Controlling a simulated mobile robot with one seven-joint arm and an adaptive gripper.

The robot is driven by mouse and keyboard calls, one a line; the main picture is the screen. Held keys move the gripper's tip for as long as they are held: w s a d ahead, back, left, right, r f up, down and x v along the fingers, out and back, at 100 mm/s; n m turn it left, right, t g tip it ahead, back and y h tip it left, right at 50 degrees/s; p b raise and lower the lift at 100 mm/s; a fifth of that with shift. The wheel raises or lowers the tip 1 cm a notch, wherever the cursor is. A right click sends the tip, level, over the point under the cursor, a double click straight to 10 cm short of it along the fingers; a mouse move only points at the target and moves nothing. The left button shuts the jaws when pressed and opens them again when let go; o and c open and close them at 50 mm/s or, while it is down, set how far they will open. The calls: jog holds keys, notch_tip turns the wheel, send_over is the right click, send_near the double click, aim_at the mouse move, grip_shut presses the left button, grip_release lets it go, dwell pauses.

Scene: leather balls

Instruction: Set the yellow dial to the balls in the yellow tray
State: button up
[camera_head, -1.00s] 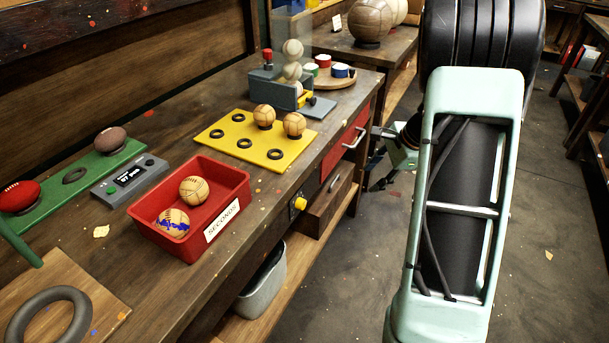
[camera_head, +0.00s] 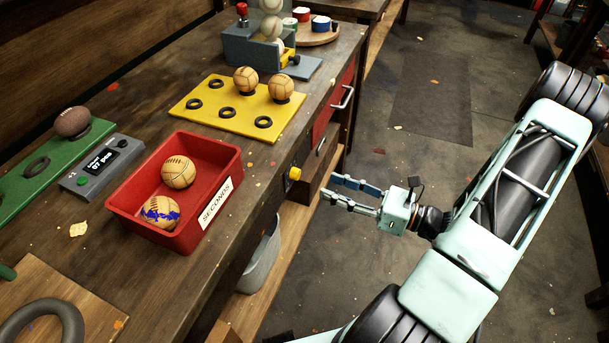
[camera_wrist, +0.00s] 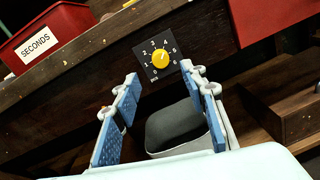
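The yellow dial (camera_head: 294,174) is on the bench's front edge. In the wrist view the yellow knob (camera_wrist: 160,58) sits on a black plate numbered 0 to 6; its exact pointer setting is too small to read surely. The yellow tray (camera_head: 245,126) is a flat board on the bench with two tan balls, (camera_head: 246,79) and (camera_head: 281,88), on its right back part, and several empty black rings. My gripper (camera_head: 328,188) is open and empty, right of the dial and apart from it. In the wrist view its blue-padded fingers (camera_wrist: 159,75) point toward the dial.
A red SECONDS bin (camera_head: 124,202) holding two balls stands on the bench near the dial. A red drawer with a handle (camera_head: 343,98) and a wooden drawer (camera_head: 318,168) are beside the dial. A grey bin (camera_head: 262,258) sits below.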

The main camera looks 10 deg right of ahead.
aim_at(299, 175)
jog(key=x, duration=0.8)
jog(key=shift+w+a, duration=0.1)
jog(key=shift+a, duration=0.1)
grip_shut()
jog(key=shift+b, duration=0.3)
